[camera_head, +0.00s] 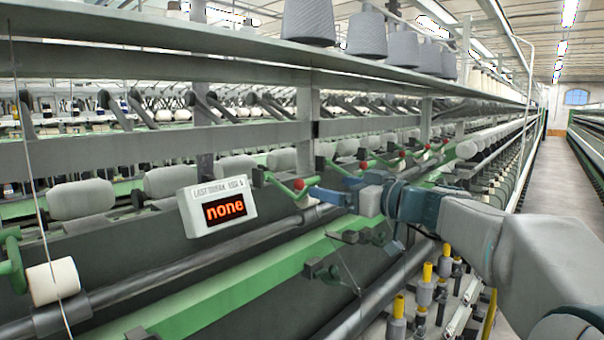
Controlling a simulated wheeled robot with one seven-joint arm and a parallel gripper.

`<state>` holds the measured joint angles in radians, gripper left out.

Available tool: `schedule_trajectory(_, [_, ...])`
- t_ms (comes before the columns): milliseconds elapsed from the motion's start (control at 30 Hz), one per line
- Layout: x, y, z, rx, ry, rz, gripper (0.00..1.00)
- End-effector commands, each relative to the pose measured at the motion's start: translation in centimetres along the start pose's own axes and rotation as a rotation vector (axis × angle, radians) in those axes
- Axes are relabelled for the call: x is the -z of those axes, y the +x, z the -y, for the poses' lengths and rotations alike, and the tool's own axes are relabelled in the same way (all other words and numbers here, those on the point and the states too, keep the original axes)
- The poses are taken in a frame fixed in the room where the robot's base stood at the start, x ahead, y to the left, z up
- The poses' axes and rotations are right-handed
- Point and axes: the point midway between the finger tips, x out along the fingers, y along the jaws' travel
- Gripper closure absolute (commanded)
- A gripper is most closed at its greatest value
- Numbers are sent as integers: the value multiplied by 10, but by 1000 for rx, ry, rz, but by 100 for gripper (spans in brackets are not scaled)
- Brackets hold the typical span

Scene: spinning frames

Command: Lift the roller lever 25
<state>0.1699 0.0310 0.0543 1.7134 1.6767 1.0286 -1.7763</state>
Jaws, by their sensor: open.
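Several roller levers with red ball knobs stand in a row along the spinning frame; no numbers on them can be read, so I cannot tell which is 25. The nearest red-knobbed lever (283,188) has a green arm and sits just right of the display. A second red knob (363,165) shows just beyond my gripper, and more follow farther down the row. My gripper (318,189) reaches in from the right, open and empty. Its dark blue fingers point left, with the tips close to the nearest knob. Whether they touch it is unclear.
A green rail (230,280) runs below. Yellow-topped spindles (427,285) stand under my arm. Grey bobbins (308,22) sit on the top shelf. The aisle (540,170) at right is clear.

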Motion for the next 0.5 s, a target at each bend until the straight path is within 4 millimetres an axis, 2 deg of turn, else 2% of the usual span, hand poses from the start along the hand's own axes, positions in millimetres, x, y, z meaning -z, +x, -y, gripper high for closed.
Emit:
schedule_trajectory(100, [4,29,1,6,3,2,9])
schedule_trajectory(300, [3,69,2,5,4,2,9])
schedule_trajectory(500, [2,92,2,5,2,2,9])
